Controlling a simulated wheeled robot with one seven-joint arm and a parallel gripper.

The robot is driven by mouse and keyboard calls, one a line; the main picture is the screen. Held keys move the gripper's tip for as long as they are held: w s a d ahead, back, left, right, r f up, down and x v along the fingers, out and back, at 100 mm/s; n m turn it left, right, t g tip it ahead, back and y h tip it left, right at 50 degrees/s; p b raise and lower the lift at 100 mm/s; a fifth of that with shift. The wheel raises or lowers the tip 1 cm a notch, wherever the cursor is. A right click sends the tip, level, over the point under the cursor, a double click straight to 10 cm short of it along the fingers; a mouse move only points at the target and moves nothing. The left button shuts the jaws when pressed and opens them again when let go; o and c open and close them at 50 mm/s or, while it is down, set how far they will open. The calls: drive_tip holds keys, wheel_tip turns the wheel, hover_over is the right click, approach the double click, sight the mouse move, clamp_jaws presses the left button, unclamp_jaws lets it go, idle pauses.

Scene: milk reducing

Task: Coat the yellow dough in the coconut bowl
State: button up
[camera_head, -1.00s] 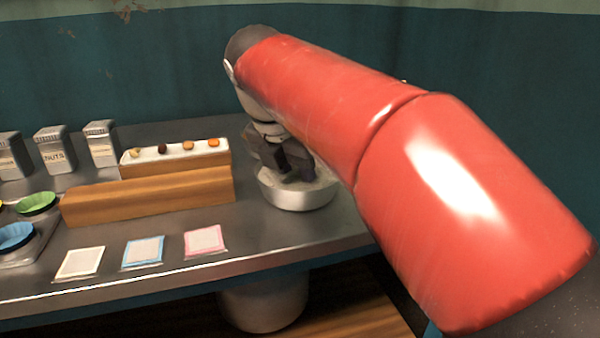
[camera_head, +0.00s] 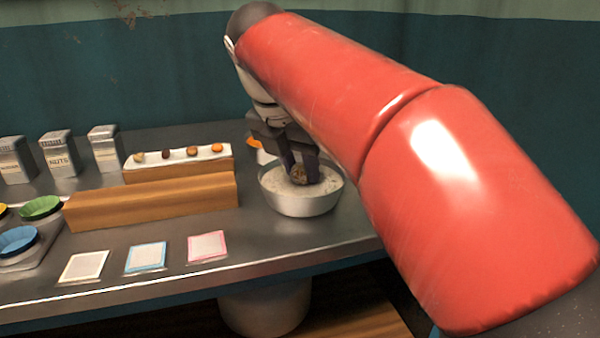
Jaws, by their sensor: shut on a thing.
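The coconut bowl (camera_head: 301,206) is a round metal bowl with pale, flaky contents, on the right part of the counter. My gripper (camera_head: 299,174) points down over the bowl, its dark fingers shut on a small dough ball (camera_head: 298,175). The ball looks brownish-yellow and speckled, and sits between the fingertips at about the level of the bowl's contents. I cannot tell whether it touches the flakes. My red arm covers the area right of the bowl.
A wooden block (camera_head: 152,203) stands left of the bowl. Behind it, a white tray (camera_head: 178,155) holds several small balls. Grey tins (camera_head: 60,154) stand at the back left. Blue (camera_head: 17,241) and green (camera_head: 41,208) cups sit at the left. Several flat coloured-edged squares (camera_head: 146,256) lie along the front edge.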

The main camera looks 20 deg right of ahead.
drive_tip(key=shift+r, duration=2.15)
drive_tip(key=shift+r, duration=2)
